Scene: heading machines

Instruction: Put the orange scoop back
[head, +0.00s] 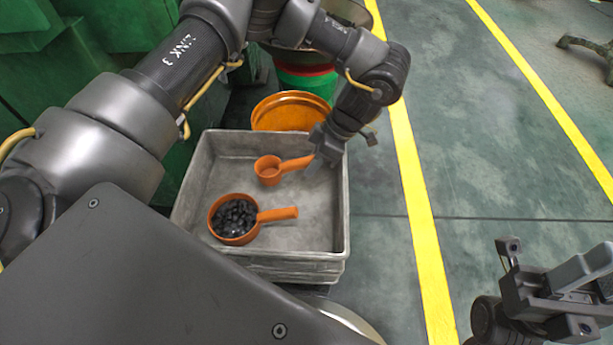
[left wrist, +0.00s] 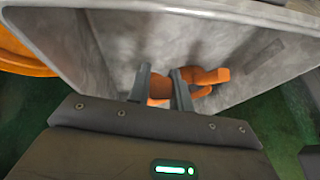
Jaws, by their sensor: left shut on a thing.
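A small orange scoop (head: 268,172) is over the grey tray, its cup empty and its handle pointing right. I cannot tell whether it touches the tray floor. My left gripper (head: 316,162) is shut on the end of its handle; in the left wrist view the orange handle (left wrist: 160,86) shows between the two fingers. A larger orange scoop (head: 222,228), full of dark pieces, rests in the front left of the grey tray (head: 318,218), handle to the right. My right gripper (head: 560,285) is at the lower right, away from the tray; its jaw opening is unclear.
An orange bucket (head: 290,112) stands just behind the tray, with a red and green container (head: 306,80) behind it. Green machinery (head: 100,60) is on the left. Yellow floor lines (head: 415,200) run on the right, where the floor is mostly clear.

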